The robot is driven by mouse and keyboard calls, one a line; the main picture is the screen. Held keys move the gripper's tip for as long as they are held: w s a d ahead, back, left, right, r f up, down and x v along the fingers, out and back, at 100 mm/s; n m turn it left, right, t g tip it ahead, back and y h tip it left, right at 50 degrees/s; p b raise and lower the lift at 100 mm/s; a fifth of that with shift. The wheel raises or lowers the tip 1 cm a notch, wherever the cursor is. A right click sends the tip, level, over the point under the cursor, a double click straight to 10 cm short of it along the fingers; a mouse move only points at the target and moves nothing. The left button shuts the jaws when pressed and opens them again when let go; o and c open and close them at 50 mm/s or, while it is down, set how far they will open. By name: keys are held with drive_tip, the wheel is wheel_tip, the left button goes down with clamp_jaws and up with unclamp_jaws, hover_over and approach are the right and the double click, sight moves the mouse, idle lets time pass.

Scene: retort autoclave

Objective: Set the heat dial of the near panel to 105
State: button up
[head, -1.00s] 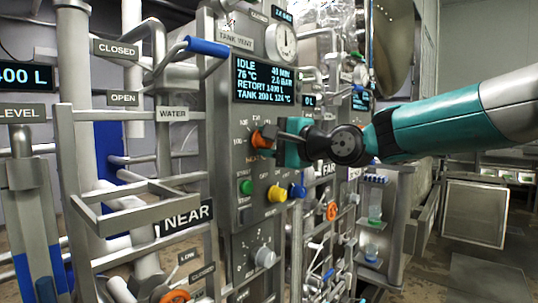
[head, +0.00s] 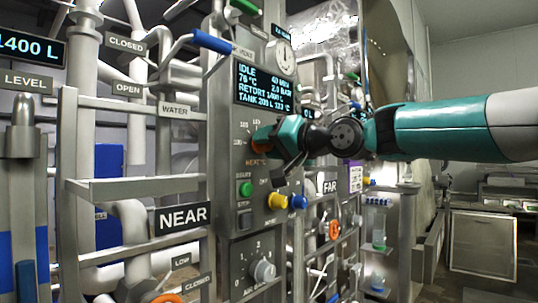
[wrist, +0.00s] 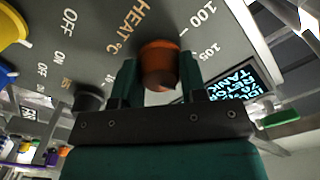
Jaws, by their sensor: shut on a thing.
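The heat dial is an orange knob (wrist: 158,62) on the grey near panel (head: 225,190), beside the "HEAT °C" label. In the wrist view the marks 100 and 105 show to its right. My gripper (wrist: 160,75) is shut on the knob, one finger on each side. Which mark the knob points at cannot be told. In the head view my gripper (head: 270,138) covers most of the dial. The display (head: 264,87) above reads IDLE and 76 °C.
A green button (head: 245,189), an orange-yellow knob (head: 277,201) and a blue knob (head: 299,202) sit just below the dial. A blue-handled lever (head: 212,42) juts out at upper left. Metal rails and the NEAR sign (head: 183,216) stand to the left.

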drive_tip(key=n+b, duration=0.1)
drive_tip(key=n, duration=0.1)
drive_tip(key=n+b, duration=0.1)
drive_tip(key=n, duration=0.1)
drive_tip(key=shift+f+n+b, duration=0.2)
drive_tip(key=shift+n+b, duration=0.1)
drive_tip(key=shift+r+n+b, duration=0.1)
drive_tip(key=shift+n+b, duration=0.6)
drive_tip(key=shift+n, duration=0.7)
drive_tip(key=o, duration=0.9)
drive_tip(key=shift+d+r, duration=0.1)
drive_tip(key=b+v, duration=0.5)
drive_tip(key=v, duration=1.2)
drive_tip(key=shift+s+d, duration=0.1)
drive_tip(key=shift+s, duration=0.05)
